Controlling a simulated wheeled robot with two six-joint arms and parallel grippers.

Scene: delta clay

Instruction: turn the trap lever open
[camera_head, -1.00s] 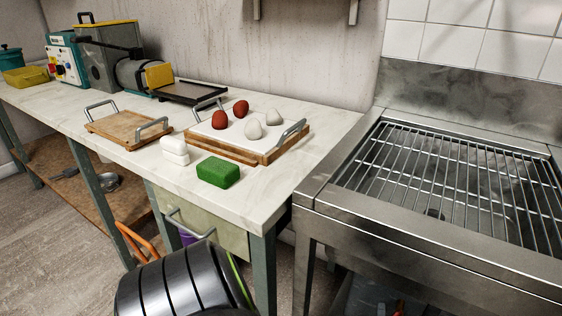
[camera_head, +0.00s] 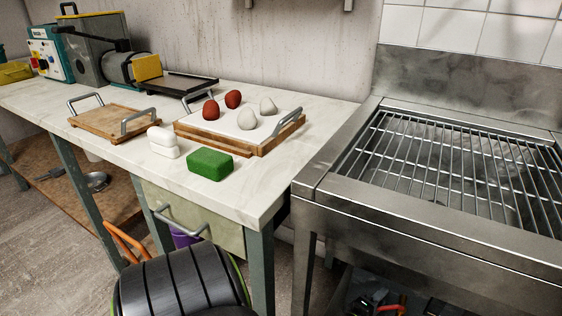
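No trap lever shows clearly. Under the steel sink (camera_head: 410,212) at the right, an orange-red bar (camera_head: 390,308) shows at the bottom edge of the head view. I cannot tell whether it is the lever. My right gripper does not show.
A metal grate (camera_head: 460,165) covers the sink. The marble-topped bench (camera_head: 250,195) on the left holds a green block (camera_head: 210,165), a white block (camera_head: 163,142) and boards with clay lumps. A black ribbed cylinder (camera_head: 180,282) fills the bottom left, before the drawer.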

